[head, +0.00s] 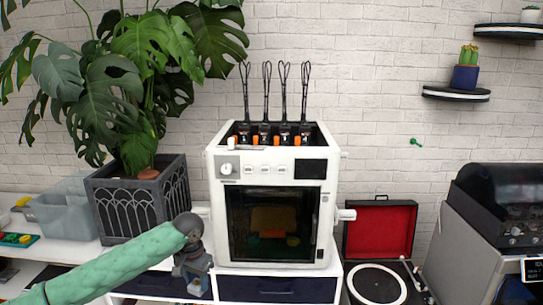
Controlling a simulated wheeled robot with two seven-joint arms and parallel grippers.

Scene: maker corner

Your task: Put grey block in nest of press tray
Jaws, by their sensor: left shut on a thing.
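My left gripper (194,278) hangs pointing down at the front left corner of the white machine (275,168), in front of the white bench. It is shut on a small grey thing that looks like the grey block; the fingers hide most of it. The machine's dark glass door (277,222) is shut, and a tan and orange shape shows dimly behind it. I cannot make out a press tray with a nest. My right gripper is not in view.
A plant in a dark planter (137,199) stands behind my left arm. A red-lined case (379,230), a turntable (377,285) and a grey machine (485,235) fill the right.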

